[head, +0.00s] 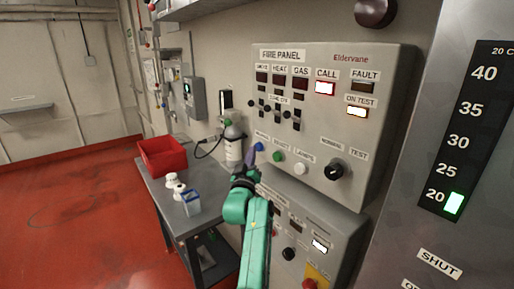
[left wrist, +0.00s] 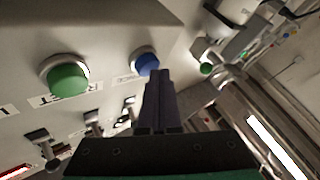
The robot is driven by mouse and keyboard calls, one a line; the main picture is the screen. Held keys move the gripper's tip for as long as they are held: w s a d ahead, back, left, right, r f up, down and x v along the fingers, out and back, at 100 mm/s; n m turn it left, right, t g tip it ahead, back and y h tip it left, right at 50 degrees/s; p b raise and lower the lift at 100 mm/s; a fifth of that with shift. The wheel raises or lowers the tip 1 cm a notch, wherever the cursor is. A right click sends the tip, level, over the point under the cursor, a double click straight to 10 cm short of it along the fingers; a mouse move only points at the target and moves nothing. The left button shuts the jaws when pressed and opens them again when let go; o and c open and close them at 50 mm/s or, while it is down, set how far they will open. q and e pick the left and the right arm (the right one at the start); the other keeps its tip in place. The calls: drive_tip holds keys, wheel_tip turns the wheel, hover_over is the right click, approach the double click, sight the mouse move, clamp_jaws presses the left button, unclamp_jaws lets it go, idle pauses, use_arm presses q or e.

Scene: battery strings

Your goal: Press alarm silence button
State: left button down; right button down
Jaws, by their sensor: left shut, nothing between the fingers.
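The fire panel (head: 335,110) fills the middle of the head view. Its lower row has a blue button (head: 259,147), a green button (head: 278,156) and a white button (head: 300,168); their small labels are too blurred to read surely. My left gripper (head: 251,155) is shut and empty, its fingertips just left of the blue button. In the left wrist view, the fingertips (left wrist: 157,76) point at the blue button (left wrist: 146,62) and partly overlap it; I cannot tell whether they touch. The green button (left wrist: 68,75) is to the left there. My right gripper is not in view.
A black rotary knob (head: 338,169) is right of the buttons, and a lower panel (head: 330,228) is below. A table (head: 168,205) at left holds a red bin (head: 162,154) and a blue-rimmed container (head: 191,204). A grey cylinder (head: 233,145) stands behind my gripper.

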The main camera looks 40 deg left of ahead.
use_arm(q)
drive_tip(key=shift+s+a, duration=0.1)
drive_tip(key=shift+s, duration=0.4)
drive_tip(key=shift+s, duration=0.1)
drive_tip(key=s, duration=0.1)
drive_tip(key=s+a+p, duration=0.1)
drive_tip(key=s, duration=0.2)
drive_tip(key=shift+s+a+p, duration=0.25)
drive_tip(key=shift+s+p, duration=0.05)
drive_tip(key=shift+p, duration=0.05)
drive_tip(key=shift+f, duration=0.1)
idle(0.4)
